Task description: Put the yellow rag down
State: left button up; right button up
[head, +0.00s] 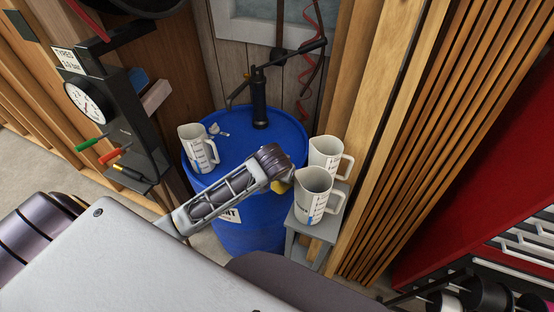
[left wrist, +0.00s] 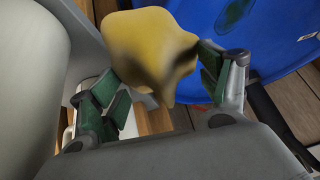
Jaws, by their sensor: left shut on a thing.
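The yellow rag (left wrist: 152,42) is a bunched, soft lump in the left wrist view. My left gripper (left wrist: 157,70) is shut on it, with a green-padded finger on either side. In the head view only a small yellow bit of the rag (head: 281,187) shows under the end of my left arm, between the blue barrel (head: 240,237) and the jugs on the right. My arm hides the rest of the rag and the gripper's fingers there. The rag is held up, close to the barrel's right side. My right gripper is not in view.
A measuring jug (head: 197,150) and a hand pump (head: 260,105) stand on the barrel top. Two more jugs (head: 325,157) (head: 313,195) stand on a small grey stand (head: 303,229) at the right. A tyre gauge post (head: 100,105) is at left, a red cabinet (head: 480,150) at right.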

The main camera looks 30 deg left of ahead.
pick_arm(q)
jog(key=shift+w+r, duration=0.3)
jog(key=shift+w+a+r+b, duration=0.3)
jog(key=shift+w+r, duration=0.2)
jog(key=shift+w, duration=0.1)
jog(key=w+a+r+b, duration=0.2)
jog(key=w+a+r, duration=0.1)
jog(key=w+a, duration=0.3)
jog(key=w+a+r+b, duration=0.25)
jog(key=w+a, duration=0.25)
jog(key=a, duration=0.4)
jog(key=d+f+m+h, duration=0.3)
jog(key=d+m, duration=0.3)
jog(key=m, duration=0.2)
jog(key=shift+d+f+m+h, duration=0.15)
jog(key=shift+m+h, duration=0.15)
jog(key=shift+h, duration=0.5)
jog(key=shift+w, duration=0.1)
